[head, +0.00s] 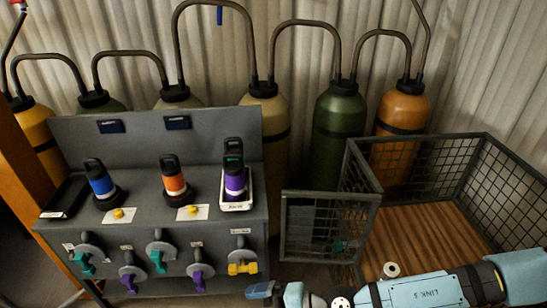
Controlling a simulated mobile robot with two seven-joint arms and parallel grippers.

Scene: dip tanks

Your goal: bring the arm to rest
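My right arm comes in from the right along the bottom edge, low in front of the mesh cage and right of the grey bench. Its gripper end (262,290) points left and lies just below the yellow-handled knob (242,262) at the bench's lower right. The fingers are small and seen side-on, so I cannot tell whether they are open or shut. No held object shows there. My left gripper is not in view.
The grey bench (135,148) carries blue (102,185), orange (174,184) and purple (234,182) black-topped containers, the purple one in a white tray. Several knobs line its front. A mesh cage (333,198) with a wooden floor stands right. Gas cylinders (340,125) stand behind.

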